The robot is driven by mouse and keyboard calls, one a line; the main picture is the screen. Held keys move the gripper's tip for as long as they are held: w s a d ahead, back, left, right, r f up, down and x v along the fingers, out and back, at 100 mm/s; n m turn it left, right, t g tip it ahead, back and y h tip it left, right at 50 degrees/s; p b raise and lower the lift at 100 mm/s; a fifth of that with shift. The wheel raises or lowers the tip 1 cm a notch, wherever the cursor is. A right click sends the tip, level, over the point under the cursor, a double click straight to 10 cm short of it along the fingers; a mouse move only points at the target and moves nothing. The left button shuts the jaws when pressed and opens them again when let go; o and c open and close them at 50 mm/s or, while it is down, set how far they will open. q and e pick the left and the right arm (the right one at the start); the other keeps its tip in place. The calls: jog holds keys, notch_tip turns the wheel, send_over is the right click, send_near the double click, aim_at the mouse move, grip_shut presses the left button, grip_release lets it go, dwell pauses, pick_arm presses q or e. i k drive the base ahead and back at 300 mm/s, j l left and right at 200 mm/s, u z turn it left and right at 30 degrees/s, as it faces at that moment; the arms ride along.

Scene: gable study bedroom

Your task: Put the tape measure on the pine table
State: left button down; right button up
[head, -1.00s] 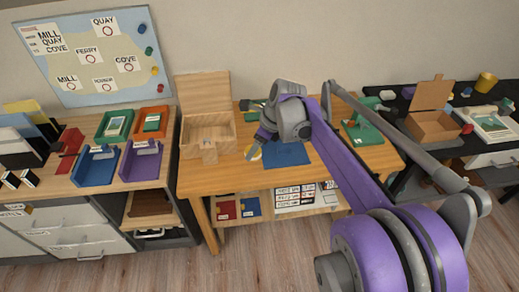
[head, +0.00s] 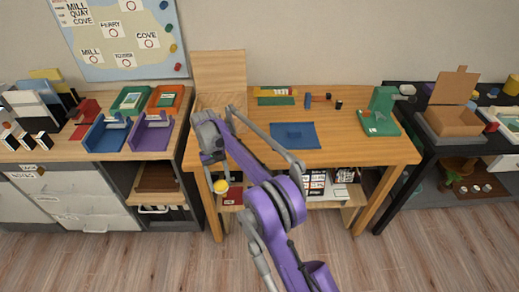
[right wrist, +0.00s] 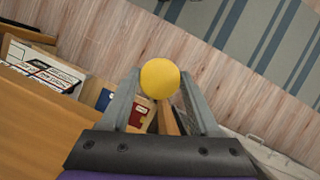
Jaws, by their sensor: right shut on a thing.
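The pine table (head: 345,153) stands in the middle of the head view. My right gripper (head: 219,180) is shut on a round yellow thing (head: 221,186), which I take to be the tape measure. The yellow thing also shows between the two fingers of my right gripper in the right wrist view (right wrist: 160,78). In the head view it appears at the table's front left edge, and the wrist view shows floor beyond it. My arm hides part of the table's left side. My left gripper is not in view.
The front right of the tabletop is clear. Cabinets with trays (head: 105,134) stand left; a black desk with an open carton (head: 452,119) stands right.

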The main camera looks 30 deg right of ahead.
aim_at(346, 142)
jog(key=l+z, duration=0.2)
jog(key=z, duration=0.2)
jog(key=i+l+z, duration=0.1)
jog(key=z, duration=0.25)
jog(key=l, duration=0.15)
